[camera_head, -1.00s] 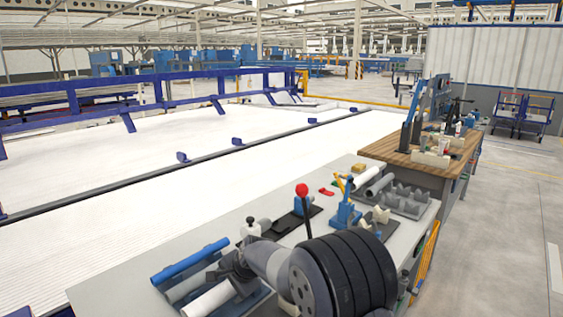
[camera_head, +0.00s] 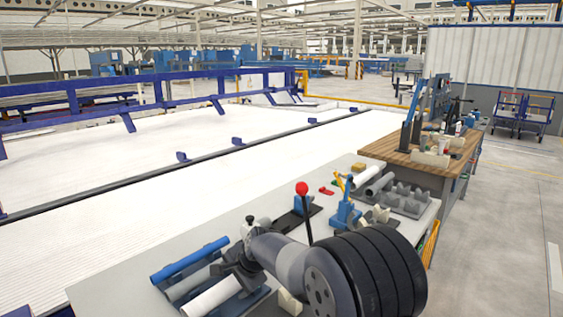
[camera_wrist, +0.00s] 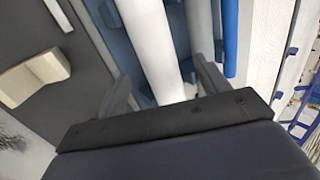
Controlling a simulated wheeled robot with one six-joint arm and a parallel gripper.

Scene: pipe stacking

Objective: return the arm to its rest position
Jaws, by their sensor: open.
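My gripper (camera_head: 238,278) is in the head view at the near left of the workbench, above the right-hand end of a tray of pipes. In the wrist view my gripper (camera_wrist: 165,85) has its two dark fingers spread apart, with nothing held between them. A white pipe (camera_head: 212,298), a grey pipe (camera_head: 190,284) and a blue pipe (camera_head: 190,259) lie side by side in the tray. In the wrist view the white pipe (camera_wrist: 150,40) passes beneath the space between the fingers. My arm hides part of the bench.
A red-knobbed lever (camera_head: 303,190) stands upright close behind my arm. A blue and yellow clamp (camera_head: 345,212) and a grey notched rack (camera_head: 405,198) with pipes beside it are farther right. A cream block (camera_head: 289,303) lies beside the tray. A wooden bench (camera_head: 400,151) stands beyond.

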